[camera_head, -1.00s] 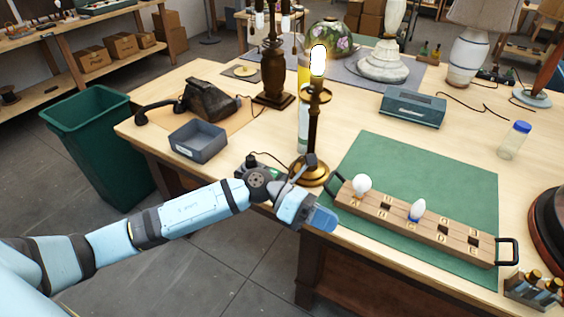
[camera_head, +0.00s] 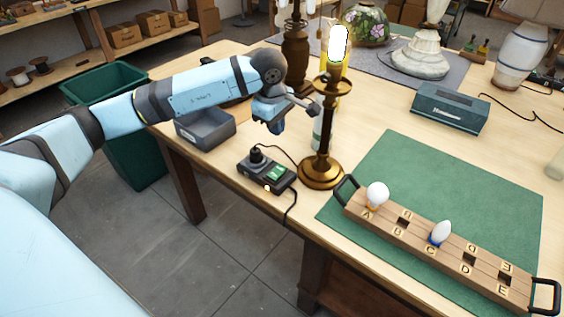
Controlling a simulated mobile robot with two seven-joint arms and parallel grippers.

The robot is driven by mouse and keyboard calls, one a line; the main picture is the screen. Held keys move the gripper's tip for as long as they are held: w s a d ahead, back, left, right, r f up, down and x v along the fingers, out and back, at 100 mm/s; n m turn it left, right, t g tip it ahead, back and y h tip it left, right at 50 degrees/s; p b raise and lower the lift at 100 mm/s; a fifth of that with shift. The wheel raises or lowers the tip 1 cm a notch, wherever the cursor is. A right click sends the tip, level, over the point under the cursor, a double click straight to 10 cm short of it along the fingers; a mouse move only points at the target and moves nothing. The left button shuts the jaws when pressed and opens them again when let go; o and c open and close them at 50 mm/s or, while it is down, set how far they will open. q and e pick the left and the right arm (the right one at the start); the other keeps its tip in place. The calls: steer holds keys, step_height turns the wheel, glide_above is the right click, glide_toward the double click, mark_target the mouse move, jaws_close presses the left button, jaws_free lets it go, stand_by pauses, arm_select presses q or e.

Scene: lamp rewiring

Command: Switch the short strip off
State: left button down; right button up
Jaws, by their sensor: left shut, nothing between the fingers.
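The short strip (camera_head: 267,173) is a small dark box near the front edge of the table. It has a black plug (camera_head: 257,156) in it and a green lit switch (camera_head: 275,173). A brass lamp (camera_head: 323,135) stands just right of the strip, its bulb (camera_head: 339,45) glowing white. My left gripper (camera_head: 276,125) is shut and empty, raised above and behind the strip and left of the lamp stem, apart from the strip. My right gripper is not in view.
A wooden bulb rack (camera_head: 405,238) lies on a green mat (camera_head: 440,183) to the right. A teal box (camera_head: 450,108) stands behind the mat. A green bin (camera_head: 135,160) stands on the floor left of the table.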

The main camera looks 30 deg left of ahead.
mark_target(281, 168)
arm_select(q)
steer(key=f, duration=0.4)
steer(key=w+f+p, duration=0.1)
steer(key=f, duration=0.8)
steer(key=shift+w+d, duration=0.15)
steer(key=shift+w, duration=0.1)
steer(key=shift+w+f, duration=0.1)
steer(key=shift+f, duration=0.4)
